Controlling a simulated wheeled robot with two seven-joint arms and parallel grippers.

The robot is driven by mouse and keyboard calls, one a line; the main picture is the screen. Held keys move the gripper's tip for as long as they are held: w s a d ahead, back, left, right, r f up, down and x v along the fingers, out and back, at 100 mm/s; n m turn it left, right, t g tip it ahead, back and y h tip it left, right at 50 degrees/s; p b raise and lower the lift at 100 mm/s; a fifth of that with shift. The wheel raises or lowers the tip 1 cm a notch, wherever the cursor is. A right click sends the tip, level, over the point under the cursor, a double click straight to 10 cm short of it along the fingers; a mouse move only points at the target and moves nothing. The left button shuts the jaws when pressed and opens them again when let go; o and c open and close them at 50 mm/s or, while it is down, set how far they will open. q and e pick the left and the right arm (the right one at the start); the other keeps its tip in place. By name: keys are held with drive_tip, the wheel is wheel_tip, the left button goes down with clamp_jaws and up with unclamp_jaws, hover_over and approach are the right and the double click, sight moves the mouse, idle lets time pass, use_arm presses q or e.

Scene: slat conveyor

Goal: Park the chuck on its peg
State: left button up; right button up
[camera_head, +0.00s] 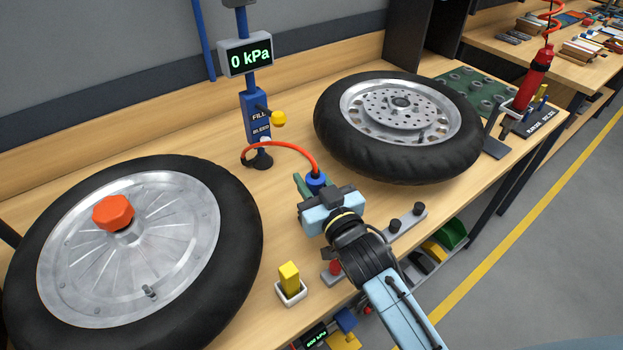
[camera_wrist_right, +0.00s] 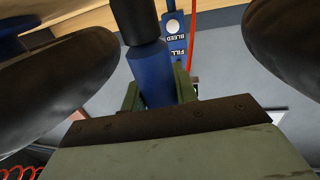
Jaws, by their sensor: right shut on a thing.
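The chuck (camera_head: 316,180) is a blue cylinder with an orange hose running from its top to the inflator post. My right gripper (camera_head: 307,187) is shut on it, above the bench between the two wheels. In the wrist view the chuck (camera_wrist_right: 158,78) stands between the green fingers, with a dark end piece beyond it. A grey bar (camera_head: 405,226) on the bench's front part carries short black pegs (camera_head: 393,225); my right arm hides part of it. I cannot tell which peg is the chuck's. My left gripper is not in view.
A wheel (camera_head: 165,240) with an orange hub cap lies at the left; another wheel (camera_head: 370,135) lies behind right. The inflator post (camera_head: 255,115) has a gauge (camera_head: 247,56) reading 0 kPa. A yellow block sits in a white tray (camera_head: 291,294).

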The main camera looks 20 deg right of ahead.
drive_tip(key=shift+f, duration=0.2)
drive_tip(key=o, duration=1.1)
wheel_tip(320, 180, up, 11)
drive_tip(key=p, duration=1.1)
